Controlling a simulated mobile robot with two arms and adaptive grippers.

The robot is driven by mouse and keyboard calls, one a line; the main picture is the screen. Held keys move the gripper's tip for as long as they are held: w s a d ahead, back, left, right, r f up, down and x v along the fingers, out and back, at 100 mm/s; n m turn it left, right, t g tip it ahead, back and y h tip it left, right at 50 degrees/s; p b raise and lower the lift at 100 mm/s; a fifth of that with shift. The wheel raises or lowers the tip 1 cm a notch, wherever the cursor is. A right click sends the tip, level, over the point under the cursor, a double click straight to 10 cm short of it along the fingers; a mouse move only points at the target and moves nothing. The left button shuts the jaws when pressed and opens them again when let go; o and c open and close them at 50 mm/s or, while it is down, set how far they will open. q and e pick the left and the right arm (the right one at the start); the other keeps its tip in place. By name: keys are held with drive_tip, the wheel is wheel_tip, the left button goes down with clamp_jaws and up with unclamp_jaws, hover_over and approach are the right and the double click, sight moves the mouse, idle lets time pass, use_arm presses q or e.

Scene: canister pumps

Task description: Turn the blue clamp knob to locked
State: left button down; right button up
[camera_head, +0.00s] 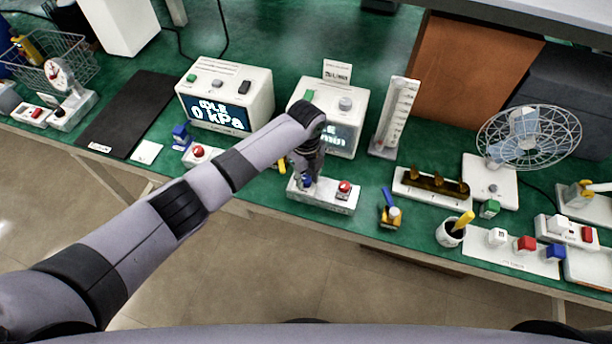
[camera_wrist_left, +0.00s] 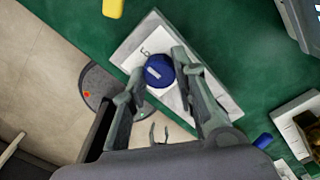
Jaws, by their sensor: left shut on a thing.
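The blue clamp knob (camera_wrist_left: 159,70) is round, with a pale bar mark on its top. It sits on a white base plate (camera_wrist_left: 135,44), with dark lettering beside the knob. My left gripper (camera_wrist_left: 160,68) reaches down over it, with one finger on each side, and is shut on it. In the head view my left gripper (camera_head: 305,180) points down at the left part of the white base (camera_head: 325,200), and only a little of the blue knob shows there. A red button (camera_head: 345,187) is on the same base, right of the gripper. My right gripper is not in view.
Behind the base stands a white display box (camera_head: 356,100), with another (camera_head: 262,92) to its left. A yellow piece (camera_wrist_left: 113,8) lies close by. The table's front edge is near the base.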

sight(306, 179)
use_arm(q)
drive_tip(key=shift+m, duration=0.4)
drive_tip(key=c, duration=1.3)
unclamp_jaws()
wheel_tip(306, 179, up, 12)
